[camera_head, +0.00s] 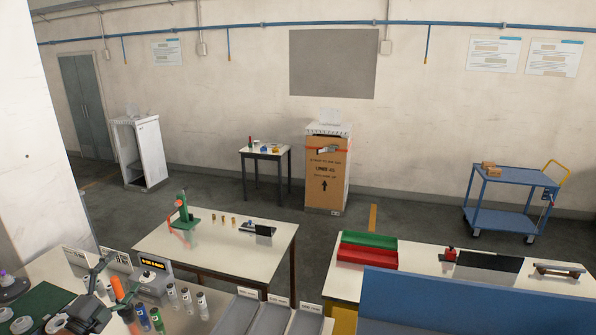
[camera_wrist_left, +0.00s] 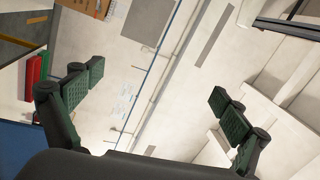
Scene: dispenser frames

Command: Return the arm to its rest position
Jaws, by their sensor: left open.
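My left gripper (camera_head: 119,276) is low at the left of the head view, in front of the near bench. Its dark fingers point up and away from me. In the left wrist view the two green-black fingers (camera_wrist_left: 157,85) are spread wide, with only the far wall seen between them. The gripper is open and holds nothing. My right gripper is in neither view.
An orange-topped item (camera_head: 118,290) and several small bottles (camera_head: 171,291) appear close by the left gripper on the near bench. A green mat (camera_head: 42,303) lies left. Beyond stand a white table (camera_head: 190,257) and a blue panel (camera_head: 470,300) at right.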

